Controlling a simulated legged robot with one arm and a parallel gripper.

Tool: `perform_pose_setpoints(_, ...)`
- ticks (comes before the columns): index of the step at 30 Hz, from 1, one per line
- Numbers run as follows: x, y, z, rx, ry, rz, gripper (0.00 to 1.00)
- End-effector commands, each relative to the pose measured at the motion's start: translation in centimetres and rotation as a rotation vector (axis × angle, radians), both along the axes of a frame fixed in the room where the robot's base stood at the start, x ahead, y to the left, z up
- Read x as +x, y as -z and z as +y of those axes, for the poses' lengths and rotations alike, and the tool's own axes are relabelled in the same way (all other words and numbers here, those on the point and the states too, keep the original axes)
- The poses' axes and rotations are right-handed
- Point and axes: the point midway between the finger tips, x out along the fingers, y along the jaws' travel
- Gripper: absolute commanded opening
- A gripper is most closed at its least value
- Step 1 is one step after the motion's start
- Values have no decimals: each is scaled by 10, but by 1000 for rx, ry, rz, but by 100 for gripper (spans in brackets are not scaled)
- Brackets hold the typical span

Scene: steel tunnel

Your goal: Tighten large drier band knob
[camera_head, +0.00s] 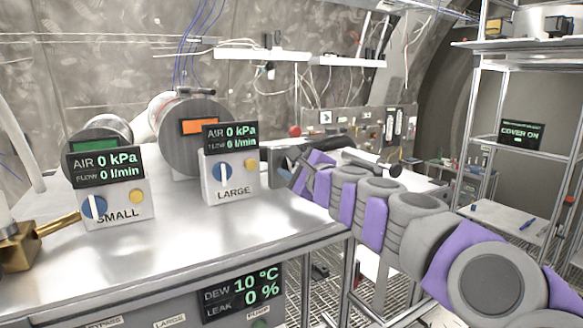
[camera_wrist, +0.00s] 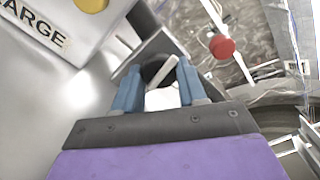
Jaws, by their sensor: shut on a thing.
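The large drier (camera_head: 188,140) is a grey cylinder with an orange display, standing behind the white LARGE control box (camera_head: 231,186) on the steel bench. My gripper (camera_head: 283,162) is just right of this box, at the bench's right side. In the wrist view, the two blue fingers of my gripper (camera_wrist: 157,78) are shut on a dark round knob (camera_wrist: 152,72) with a pale bar across it. The fingers hide part of the knob. In the head view my gripper and arm hide it. The LARGE box (camera_wrist: 50,28) also shows at the wrist view's upper left.
The small drier (camera_head: 97,143) and its SMALL box (camera_head: 118,203) stand left on the steel bench (camera_head: 190,240). A red round button (camera_wrist: 222,46) is beyond the fingers in the wrist view. Metal shelving (camera_head: 515,140) stands at the right.

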Motion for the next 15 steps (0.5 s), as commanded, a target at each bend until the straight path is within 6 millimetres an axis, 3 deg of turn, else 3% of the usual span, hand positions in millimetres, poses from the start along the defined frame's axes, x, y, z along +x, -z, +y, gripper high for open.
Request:
perform_pose_setpoints(9,0,2,1,0,-2,4,67)
perform_pose_setpoints(15,0,2,1,0,-2,3,67)
